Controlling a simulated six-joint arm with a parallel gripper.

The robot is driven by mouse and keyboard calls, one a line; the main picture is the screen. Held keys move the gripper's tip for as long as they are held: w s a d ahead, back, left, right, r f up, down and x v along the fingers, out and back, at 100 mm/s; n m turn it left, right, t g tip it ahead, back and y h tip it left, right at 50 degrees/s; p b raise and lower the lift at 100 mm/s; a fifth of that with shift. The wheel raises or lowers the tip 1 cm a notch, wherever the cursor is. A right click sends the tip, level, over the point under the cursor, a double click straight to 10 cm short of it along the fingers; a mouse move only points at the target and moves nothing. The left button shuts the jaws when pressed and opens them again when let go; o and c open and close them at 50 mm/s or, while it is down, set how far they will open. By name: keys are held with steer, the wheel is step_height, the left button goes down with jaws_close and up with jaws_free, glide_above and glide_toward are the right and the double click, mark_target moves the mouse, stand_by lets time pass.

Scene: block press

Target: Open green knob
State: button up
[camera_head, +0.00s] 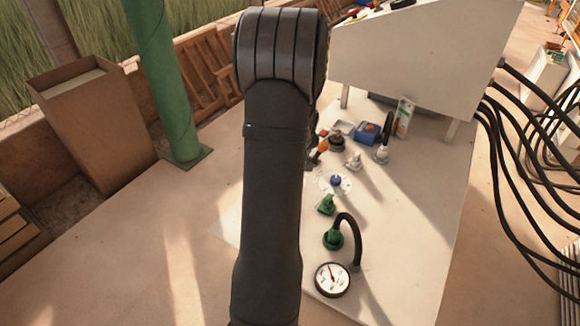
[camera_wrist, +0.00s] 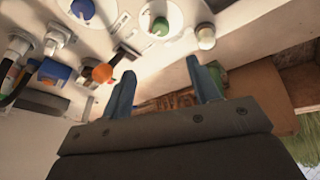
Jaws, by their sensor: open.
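The green knob (camera_wrist: 160,26) shows in the wrist view at the top middle, on a round white plate (camera_wrist: 178,17). My gripper (camera_wrist: 160,68) is open, with its two blue-grey fingers apart and nothing between them. The knob lies beyond the fingertips in the picture, apart from them.
A blue knob (camera_head: 336,181) sits on another round plate. Green fittings (camera_head: 326,204), a black hose (camera_head: 352,240) and a gauge (camera_head: 332,279) stand on the panel. A green post (camera_head: 165,90) rises at left.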

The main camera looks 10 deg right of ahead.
steer(key=w+f+m, duration=0.1)
steer(key=w+f, duration=0.1)
steer(key=f, duration=0.3)
steer(key=w+f+m, duration=0.1)
steer(key=w+f, duration=0.1)
steer(key=f, duration=0.3)
steer(key=w+f+m, duration=0.1)
steer(key=w+f, duration=0.1)
steer(key=f, duration=0.3)
steer(key=shift+w+d+f, duration=0.25)
steer(key=shift+d+f, duration=0.05)
steer(key=c, duration=1)
